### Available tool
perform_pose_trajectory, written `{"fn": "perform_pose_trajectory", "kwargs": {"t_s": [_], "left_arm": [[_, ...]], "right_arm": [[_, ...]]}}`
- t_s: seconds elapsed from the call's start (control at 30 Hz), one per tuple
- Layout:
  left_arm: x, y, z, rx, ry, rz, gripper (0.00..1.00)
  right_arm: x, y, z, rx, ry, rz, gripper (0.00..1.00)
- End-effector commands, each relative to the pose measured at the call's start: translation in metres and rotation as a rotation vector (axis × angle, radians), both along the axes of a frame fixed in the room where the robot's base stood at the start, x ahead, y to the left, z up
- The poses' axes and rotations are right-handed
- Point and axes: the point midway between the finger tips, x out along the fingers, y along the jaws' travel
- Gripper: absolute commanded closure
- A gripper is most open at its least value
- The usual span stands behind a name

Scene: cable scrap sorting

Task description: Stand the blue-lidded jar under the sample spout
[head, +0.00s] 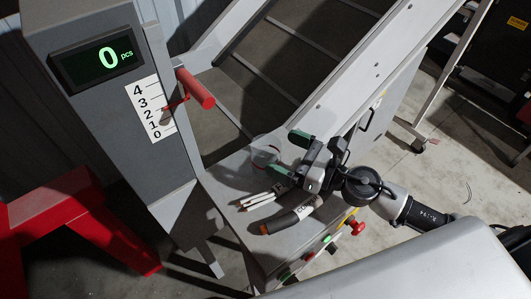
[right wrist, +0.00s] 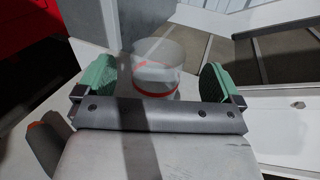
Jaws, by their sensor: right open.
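A clear, see-through jar (head: 265,150) stands upright on the grey machine's ledge in the head view. In the right wrist view the jar (right wrist: 158,62) shows a red band near its base; I see no blue lid on it. My right gripper (head: 289,155) is open, its green-padded fingers pointing at the jar. In the right wrist view the open fingers (right wrist: 158,85) appear on either side of the jar, with a gap to each; whether it is between them in depth I cannot tell. I cannot make out a sample spout for certain. My left gripper is not in view.
A red cylindrical handle (head: 195,88) sticks out beside the number scale (head: 150,108). Thin white pieces (head: 262,197) and a grey tube with an orange end (head: 290,217) lie on the ledge near my gripper. A red button (head: 355,226) sits at the front edge. The display (head: 98,57) reads 0 pcs.

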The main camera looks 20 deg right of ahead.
Motion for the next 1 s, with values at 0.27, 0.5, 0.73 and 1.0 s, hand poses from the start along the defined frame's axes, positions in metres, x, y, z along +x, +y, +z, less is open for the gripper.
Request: {"fn": "perform_pose_trajectory", "kwargs": {"t_s": [0.27, 0.5, 0.73, 1.0], "left_arm": [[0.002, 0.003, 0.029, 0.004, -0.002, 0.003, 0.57], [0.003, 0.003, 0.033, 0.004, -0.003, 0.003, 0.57], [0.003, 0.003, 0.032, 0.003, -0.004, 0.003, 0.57], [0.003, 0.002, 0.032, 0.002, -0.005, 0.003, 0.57]], "right_arm": [[0.026, 0.026, 0.005, 0.003, -0.003, -0.001, 0.03], [0.036, 0.037, 0.0, 0.001, -0.001, 0.0, 0.03], [0.036, 0.036, -0.001, -0.001, -0.001, 0.0, 0.14], [0.036, 0.036, -0.001, -0.001, -0.001, 0.0, 0.55]]}}
